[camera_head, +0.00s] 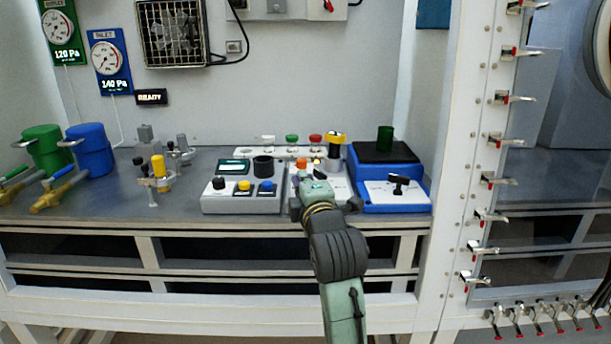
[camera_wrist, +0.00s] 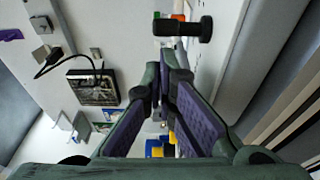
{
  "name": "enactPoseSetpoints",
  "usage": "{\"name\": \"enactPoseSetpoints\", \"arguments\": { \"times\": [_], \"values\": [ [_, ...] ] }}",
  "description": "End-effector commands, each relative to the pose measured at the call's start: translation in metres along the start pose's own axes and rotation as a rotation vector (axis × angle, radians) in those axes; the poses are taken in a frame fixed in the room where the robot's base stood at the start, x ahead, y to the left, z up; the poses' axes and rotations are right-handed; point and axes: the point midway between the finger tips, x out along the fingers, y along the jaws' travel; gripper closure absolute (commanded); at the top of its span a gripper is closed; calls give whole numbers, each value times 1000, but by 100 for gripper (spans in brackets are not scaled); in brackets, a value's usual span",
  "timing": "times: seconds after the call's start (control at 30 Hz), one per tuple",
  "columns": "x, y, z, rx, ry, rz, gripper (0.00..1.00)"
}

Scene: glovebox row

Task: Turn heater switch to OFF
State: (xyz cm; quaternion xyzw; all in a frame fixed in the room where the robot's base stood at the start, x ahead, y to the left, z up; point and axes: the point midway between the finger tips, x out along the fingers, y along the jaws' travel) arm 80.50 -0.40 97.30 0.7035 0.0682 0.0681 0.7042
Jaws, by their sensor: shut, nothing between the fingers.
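The heater switch appears to be the black handle (camera_head: 397,184) on the white sloped front of the blue heater unit (camera_head: 385,160) at the right of the bench. Its marks are too small to read. In the wrist view a black handle (camera_wrist: 185,28) stands out from a white panel near the top, apart from my fingers. My gripper (camera_head: 316,186) is left of the blue unit, in front of the middle grey panel. In the wrist view my gripper (camera_wrist: 163,72) has its purple-padded fingers shut and empty. The gripper hides part of the middle panel behind it.
A grey control box (camera_head: 240,190) with several knobs stands left of my gripper. A dark green cylinder (camera_head: 385,138) stands on the blue unit. Green (camera_head: 47,150) and blue (camera_head: 90,150) canisters stand far left. A white post (camera_head: 455,170) with clamps rises at the right.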

Motion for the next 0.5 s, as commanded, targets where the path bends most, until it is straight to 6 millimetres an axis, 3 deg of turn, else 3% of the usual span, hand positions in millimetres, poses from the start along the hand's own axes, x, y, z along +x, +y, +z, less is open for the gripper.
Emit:
{"name": "enactPoseSetpoints", "arguments": {
  "times": [0.5],
  "values": [
    [3, 0, 4, 0, -28, -1, 100]
  ]
}}
